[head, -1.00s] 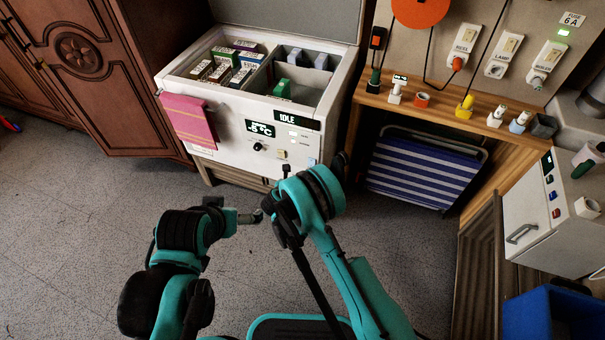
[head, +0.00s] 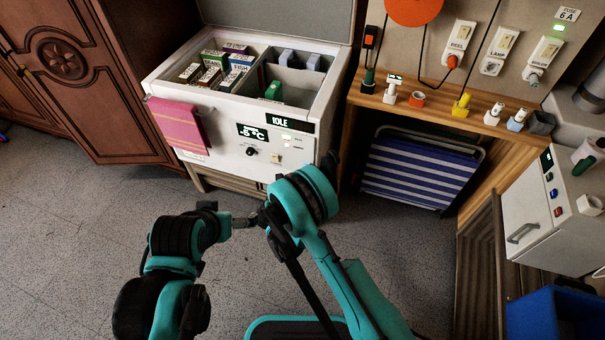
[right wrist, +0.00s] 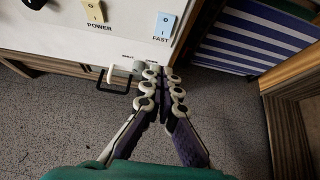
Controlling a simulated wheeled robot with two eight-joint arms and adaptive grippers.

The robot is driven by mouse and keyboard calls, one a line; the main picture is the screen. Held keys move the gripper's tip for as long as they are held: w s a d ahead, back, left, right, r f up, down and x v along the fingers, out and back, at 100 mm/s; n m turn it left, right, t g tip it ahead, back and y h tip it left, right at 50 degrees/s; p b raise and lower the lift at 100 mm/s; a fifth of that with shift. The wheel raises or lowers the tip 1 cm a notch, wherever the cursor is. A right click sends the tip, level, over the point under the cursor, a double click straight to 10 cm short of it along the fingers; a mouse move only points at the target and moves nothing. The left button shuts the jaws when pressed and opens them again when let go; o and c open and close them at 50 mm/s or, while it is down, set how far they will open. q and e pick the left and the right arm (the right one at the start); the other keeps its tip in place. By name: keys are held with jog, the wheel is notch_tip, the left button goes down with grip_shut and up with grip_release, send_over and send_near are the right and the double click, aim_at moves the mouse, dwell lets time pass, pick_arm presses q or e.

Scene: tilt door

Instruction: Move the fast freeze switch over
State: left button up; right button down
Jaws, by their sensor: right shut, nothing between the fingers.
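The fast freeze switch is a light blue rocker labelled FAST (right wrist: 165,25), on the white freezer front in the right wrist view. My arm appears to hide it in the head view. A cream POWER switch (right wrist: 94,11) sits left of it and also shows in the head view (head: 276,158). My right gripper (right wrist: 161,77) is shut and empty, just below the freezer's lower front edge and below the FAST switch, apart from it. My right gripper's fingers are hidden in the head view. My left gripper (head: 246,220) is low in front of the freezer; its fingers are unclear.
The freezer (head: 215,140) is open with boxes inside. A pink towel (head: 178,125) hangs on its front. A striped folded chair (head: 420,170) stands right.

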jog(key=w+r+b+x, duration=0.1)
jog(key=x, duration=1.2)
jog(key=shift+w+d, duration=0.2)
jog(key=shift+w, duration=0.15)
jog(key=shift+w+d+f, duration=0.1)
jog(key=shift+w, duration=0.15)
